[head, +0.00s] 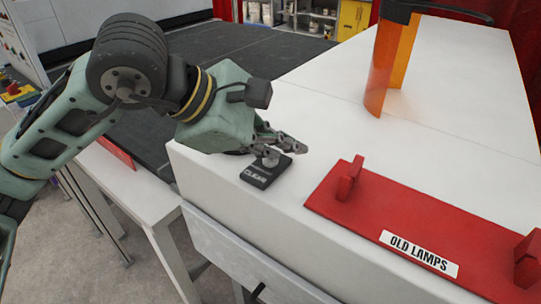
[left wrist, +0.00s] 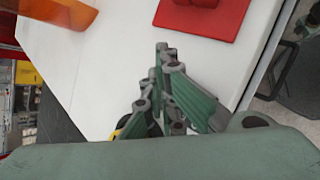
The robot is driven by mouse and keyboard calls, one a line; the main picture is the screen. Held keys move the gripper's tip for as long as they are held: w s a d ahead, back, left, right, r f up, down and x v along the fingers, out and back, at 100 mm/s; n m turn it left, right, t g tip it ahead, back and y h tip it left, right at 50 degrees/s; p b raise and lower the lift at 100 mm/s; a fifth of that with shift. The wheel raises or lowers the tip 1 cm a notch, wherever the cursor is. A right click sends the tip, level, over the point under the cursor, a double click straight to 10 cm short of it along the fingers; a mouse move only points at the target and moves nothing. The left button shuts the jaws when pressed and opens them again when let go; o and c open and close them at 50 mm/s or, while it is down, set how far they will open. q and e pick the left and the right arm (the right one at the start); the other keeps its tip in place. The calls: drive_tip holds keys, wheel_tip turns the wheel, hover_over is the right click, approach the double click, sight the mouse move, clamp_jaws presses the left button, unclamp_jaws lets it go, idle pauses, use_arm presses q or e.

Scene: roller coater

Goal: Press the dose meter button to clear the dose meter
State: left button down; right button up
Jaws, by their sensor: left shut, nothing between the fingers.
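The dose meter button is a small black box (head: 262,174) marked CLEAR, with a round silvery knob (head: 270,158) on top. It sits near the front left corner of the white table in the head view. My left gripper (head: 299,147) is shut and empty, with its fingers just above and beside the knob, tips pointing to the right past it. I cannot tell whether they touch the knob. The left wrist view shows the shut fingers (left wrist: 163,49) over the white surface; the black box does not show there. My right gripper is not in view.
A red lamp holder (head: 365,222) labelled OLD LAMPS lies on the white table (head: 440,110), right of the button. An orange curved visor (head: 380,75) stands farther back. The tabletop between them is clear. A dark floor lies beyond the left edge.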

use_arm(q)
drive_tip(key=shift+r, duration=0.1)
drive_tip(key=shift+w+r, duration=0.1)
drive_tip(key=shift+r, duration=0.6)
drive_tip(key=shift+r+p, duration=0.15)
drive_tip(key=shift+p, duration=0.2)
wheel_tip(320, 180, up, 5)
drive_tip(key=shift+f+p, duration=0.1)
drive_tip(key=shift+p, duration=1)
drive_tip(key=shift+f, duration=0.1)
